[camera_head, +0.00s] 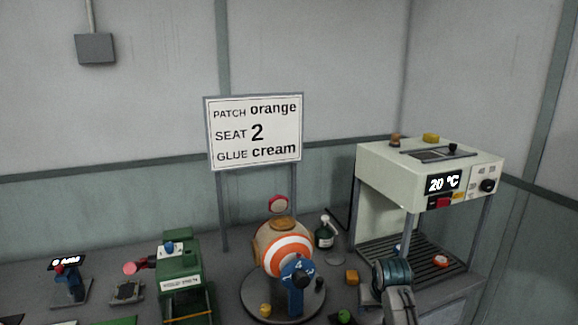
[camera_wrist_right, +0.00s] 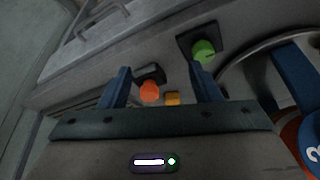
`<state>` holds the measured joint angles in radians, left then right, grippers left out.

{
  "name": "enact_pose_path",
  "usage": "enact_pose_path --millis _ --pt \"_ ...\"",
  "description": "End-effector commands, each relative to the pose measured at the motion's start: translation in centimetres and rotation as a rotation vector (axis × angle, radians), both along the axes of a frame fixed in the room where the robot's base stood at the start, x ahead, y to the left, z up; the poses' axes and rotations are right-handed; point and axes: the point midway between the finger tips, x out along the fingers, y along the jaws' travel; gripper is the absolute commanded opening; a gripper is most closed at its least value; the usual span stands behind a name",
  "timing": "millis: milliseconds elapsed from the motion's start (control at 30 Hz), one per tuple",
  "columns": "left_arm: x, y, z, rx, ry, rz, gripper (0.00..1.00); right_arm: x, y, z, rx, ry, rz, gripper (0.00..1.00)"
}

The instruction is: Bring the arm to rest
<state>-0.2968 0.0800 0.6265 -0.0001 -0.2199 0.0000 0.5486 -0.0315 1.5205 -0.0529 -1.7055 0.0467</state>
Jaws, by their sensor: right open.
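My right arm (camera_head: 398,300) comes in from below at the right of the head view, in front of the press. Its fingers are hard to make out there. In the right wrist view, my right gripper (camera_wrist_right: 160,82) has its two blue fingers spread apart, with nothing held between them. Beyond the fingers are an orange knob (camera_wrist_right: 150,90) and a small yellow block (camera_wrist_right: 172,99), apart from the jaws. My left gripper is not in the head view.
A striped orange and white ball (camera_head: 284,246) with a blue clamp (camera_head: 297,285) stands left of my right arm. The press (camera_head: 400,170) reads 20 °C. A sign (camera_head: 255,131), green machine (camera_head: 184,280) and spray bottle (camera_head: 324,232) stand nearby. A green knob (camera_wrist_right: 204,51) lies beyond the fingers.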

Motion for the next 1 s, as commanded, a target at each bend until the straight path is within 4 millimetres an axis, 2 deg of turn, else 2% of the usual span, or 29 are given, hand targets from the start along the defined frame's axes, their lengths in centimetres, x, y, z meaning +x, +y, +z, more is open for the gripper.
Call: enact_pose_path --millis 267,367,467,600,700,800,900,1000 --pt "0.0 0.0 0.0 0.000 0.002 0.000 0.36 -4.7 -1.1 -3.7 -0.012 0.008 -0.002 0.57" --pt "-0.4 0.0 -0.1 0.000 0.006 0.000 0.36 -7.2 -1.6 -5.3 -0.019 0.011 -0.002 0.57" --pt "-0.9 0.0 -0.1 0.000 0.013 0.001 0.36 -10.7 -2.2 -7.1 -0.028 0.017 0.001 0.57" --pt "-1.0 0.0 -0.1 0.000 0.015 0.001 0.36 -17.2 -3.2 -9.4 -0.048 0.025 0.010 0.57" --pt "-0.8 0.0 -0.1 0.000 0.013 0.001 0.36 -22.0 -3.6 -10.3 -0.061 0.028 0.022 0.57" --pt "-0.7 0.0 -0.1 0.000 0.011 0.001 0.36 -26.8 -4.0 -10.6 -0.073 0.033 0.038 0.57" --pt "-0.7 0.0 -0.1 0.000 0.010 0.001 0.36 -30.8 -4.1 -10.4 -0.081 0.035 0.053 0.57" --pt "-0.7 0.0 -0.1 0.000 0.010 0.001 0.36 -33.6 -4.2 -10.0 -0.086 0.039 0.066 0.57"
